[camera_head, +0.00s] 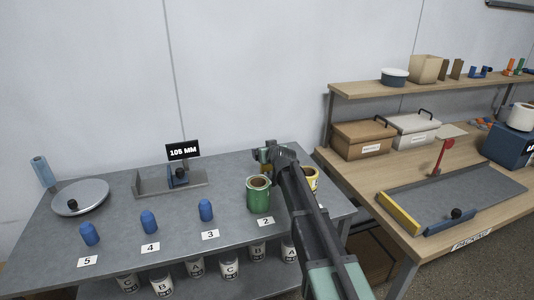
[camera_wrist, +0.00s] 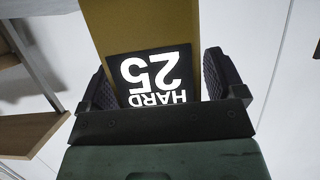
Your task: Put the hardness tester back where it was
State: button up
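The hardness tester (camera_wrist: 140,25) is a yellow block with a black display reading "HARD 25", upside down in the wrist view. My gripper (camera_wrist: 165,85) has one finger on each side of it and appears shut on it. In the head view my gripper (camera_head: 267,155) is over the back right of the grey table, behind the green roll (camera_head: 258,197). Only a small yellowish part of the tester (camera_head: 264,168) shows there, and its lower end is hidden. A yellow roll (camera_head: 313,178) is partly covered by my arm.
The grey table (camera_head: 120,225) holds a round plate (camera_head: 92,197), a gauge reading "105 MM" (camera_head: 183,151) and several blue cylinders (camera_head: 206,210) by number cards. Labelled cans stand on the shelf below. A wooden packing bench (camera_head: 350,172) stands right. The table's back middle is partly clear.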

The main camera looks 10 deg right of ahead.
jog(key=shift+r+p, duration=0.3)
jog(key=p+v, duration=0.4)
jog(key=v, duration=0.8)
jog(key=shift+f, duration=0.2)
